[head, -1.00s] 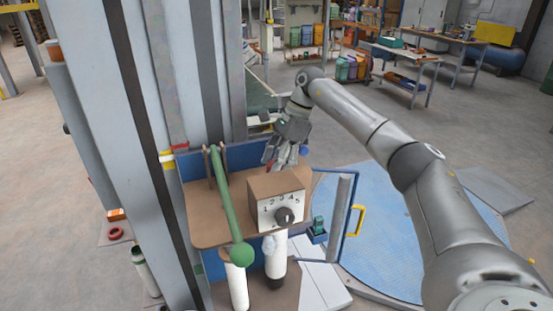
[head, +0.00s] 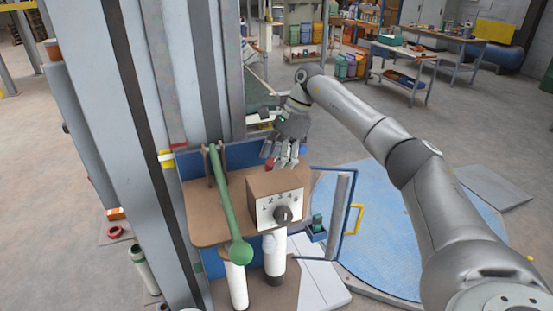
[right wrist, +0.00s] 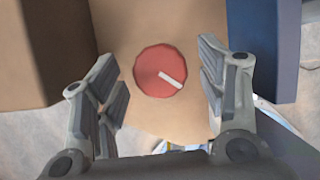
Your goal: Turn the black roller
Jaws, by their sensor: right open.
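No part is clearly recognisable as a black roller. A dark round knob (head: 283,214) sits on the white front of a brown box (head: 258,187) marked with numbers, on the brown shelf. My right gripper (head: 282,161) is behind the box in the head view, pointing down, open and empty. In the right wrist view its fingers (right wrist: 160,88) stand on both sides of a round red knob (right wrist: 158,71) with a white mark, apart from it. In the head view the red knob is partly hidden by the fingers. My left gripper is not in view.
A green lever (head: 225,200) with a ball end stands left of the box on the brown shelf (head: 205,222). A tall grey column rises at left. Workbenches are far back.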

